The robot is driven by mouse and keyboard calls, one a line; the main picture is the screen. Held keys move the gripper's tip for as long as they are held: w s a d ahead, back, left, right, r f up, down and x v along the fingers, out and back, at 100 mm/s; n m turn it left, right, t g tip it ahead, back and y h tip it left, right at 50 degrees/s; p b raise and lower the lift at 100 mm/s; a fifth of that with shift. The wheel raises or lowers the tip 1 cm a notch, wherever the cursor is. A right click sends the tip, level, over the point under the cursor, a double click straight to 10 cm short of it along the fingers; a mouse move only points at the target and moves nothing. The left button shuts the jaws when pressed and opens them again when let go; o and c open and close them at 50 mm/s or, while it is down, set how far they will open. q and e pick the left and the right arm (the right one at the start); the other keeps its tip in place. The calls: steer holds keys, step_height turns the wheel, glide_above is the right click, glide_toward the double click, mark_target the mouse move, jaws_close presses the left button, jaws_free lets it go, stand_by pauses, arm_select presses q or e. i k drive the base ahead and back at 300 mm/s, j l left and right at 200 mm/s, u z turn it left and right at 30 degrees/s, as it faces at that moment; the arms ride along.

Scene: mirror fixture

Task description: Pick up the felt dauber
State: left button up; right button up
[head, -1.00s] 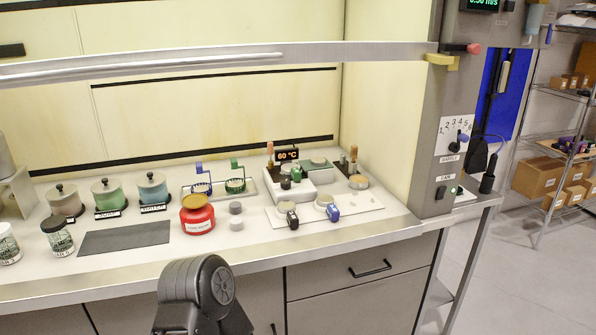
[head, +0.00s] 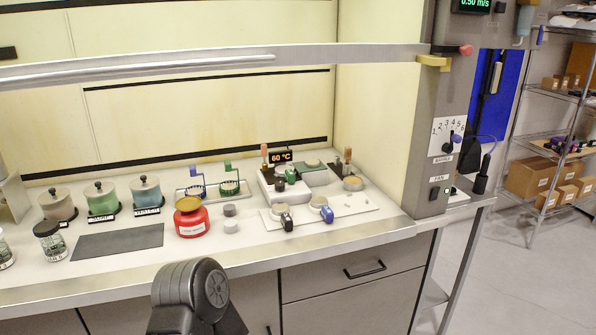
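I cannot tell for certain which thing is the felt dauber. Two small upright wooden-handled tools stand at the back of the bench, one left of the 60 °C display (head: 281,156) and one at the right (head: 347,157). Two small handled pieces, one black (head: 287,221) and one blue (head: 327,215), lie at the front of a white plate (head: 268,217). Neither of my grippers shows in the head view. A dark link of my own arm rises at the bottom centre-left, in front of the bench and apart from everything on it.
Lidded jars (head: 102,199) stand at the left behind a dark mat (head: 117,244). A red container (head: 191,217) and two grey cylinders stand mid-bench. A raised sash bar (head: 200,65) crosses above. A control post (head: 440,120) bounds the right side.

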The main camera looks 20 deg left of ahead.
mark_target(348, 150)
steer(key=i+j+u, duration=0.1)
steer(key=i+j, duration=0.15)
steer(key=i, duration=0.25)
steer(key=i+j+u, duration=0.15)
steer(key=i, duration=0.4)
steer(key=l+u, duration=0.2)
steer(key=u, duration=0.15)
steer(key=l+u, duration=0.2)
steer(key=u, duration=0.15)
steer(key=k+l+u, duration=0.1)
steer(key=u, duration=0.25)
steer(key=k+l+u, duration=0.1)
steer(key=l, duration=0.4)
steer(key=k+l+u, duration=0.1)
steer(key=k+l, duration=0.25)
steer(key=k+l+u, duration=0.1)
steer(key=k+l, duration=0.15)
steer(key=l, duration=0.3)
steer(key=k+l+u, duration=0.1)
steer(key=k+l, duration=0.15)
steer(key=l, duration=0.2)
